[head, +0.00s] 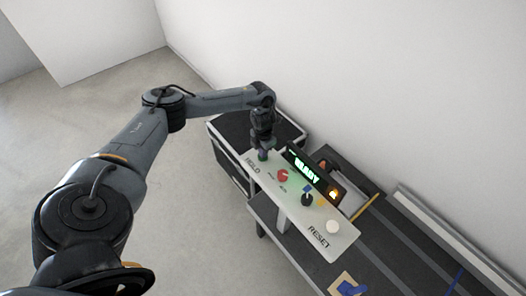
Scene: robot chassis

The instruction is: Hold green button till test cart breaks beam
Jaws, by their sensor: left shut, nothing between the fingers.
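My left gripper (263,154) points down at the HOLD end of the pale control panel (318,241), beside the printed word HOLD. Its fingers are shut with nothing between them. The green button is not visible; the gripper covers that end of the panel, and I cannot tell whether the fingertips touch or press anything. A dark display (312,175) on the panel shows glowing green letters that look like READY. An orange lamp (333,194) is lit at its right end. I cannot make out a test cart or a beam for certain. My right gripper is out of view.
The panel also carries a red knob (282,175), a black knob (307,199) and a white button (332,227) by the word RESET. A dark case (231,166) stands behind the gripper. A dark bench with a rail (455,245) runs to the lower right. Floor at left is clear.

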